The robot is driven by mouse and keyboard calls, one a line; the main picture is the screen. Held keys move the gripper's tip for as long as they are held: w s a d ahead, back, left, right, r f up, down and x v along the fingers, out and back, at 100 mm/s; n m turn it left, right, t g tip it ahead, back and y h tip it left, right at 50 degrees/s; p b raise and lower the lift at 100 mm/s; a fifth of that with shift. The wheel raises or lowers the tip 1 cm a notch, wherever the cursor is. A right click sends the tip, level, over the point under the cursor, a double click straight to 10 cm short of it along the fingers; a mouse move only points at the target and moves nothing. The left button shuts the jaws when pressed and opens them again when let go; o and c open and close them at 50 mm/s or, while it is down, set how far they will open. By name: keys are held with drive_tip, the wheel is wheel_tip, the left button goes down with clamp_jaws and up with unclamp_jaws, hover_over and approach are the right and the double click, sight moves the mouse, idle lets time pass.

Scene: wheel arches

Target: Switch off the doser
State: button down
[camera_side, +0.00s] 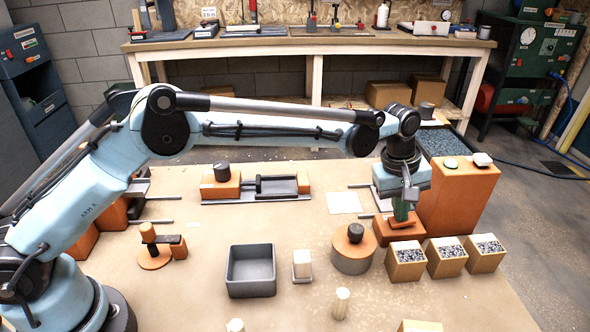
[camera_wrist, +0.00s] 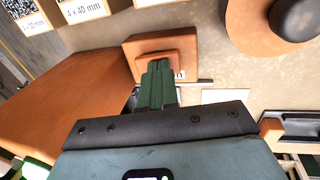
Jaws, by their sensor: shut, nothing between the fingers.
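No part clearly reads as the doser. A low orange block (camera_side: 384,236) stands under my gripper (camera_side: 402,214), beside the tall orange box. In the wrist view this orange block (camera_wrist: 136,46) has a smaller raised orange piece (camera_wrist: 165,57) on top and a white label mostly hidden by my fingers. My gripper (camera_wrist: 158,66) is shut and empty, its green fingertips at the raised piece. I cannot tell whether they touch it. The fingers hide part of the piece, so its switch position is unclear.
The tall orange box (camera_side: 458,200) is close on the right, with a round white-topped part and a pale piece on it. Label-fronted boxes of dark bits (camera_side: 445,258) stand in front. A round orange base with a black knob (camera_side: 354,250) is left, then a grey bin (camera_side: 251,272).

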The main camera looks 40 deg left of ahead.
wheel_tip(320, 180, up, 14)
drive_tip(key=s+a, duration=0.2)
drive_tip(key=shift+f, duration=0.15)
idle(0.5)
drive_tip(key=shift+w+d+r, duration=0.25)
drive_tip(key=shift+w+d, duration=0.2)
drive_tip(key=shift+d, duration=0.05)
drive_tip(key=shift+f, duration=0.1)
approach(391, 221)
drive_tip(key=w+d+f, duration=0.1)
drive_tip(key=f, duration=0.1)
drive_tip(key=w+d+f, duration=0.1)
drive_tip(key=f, duration=0.1)
drive_tip(key=w+d+f, duration=0.1)
drive_tip(key=f, duration=0.1)
drive_tip(key=shift+w+d, duration=0.2)
drive_tip(key=shift+w, duration=0.05)
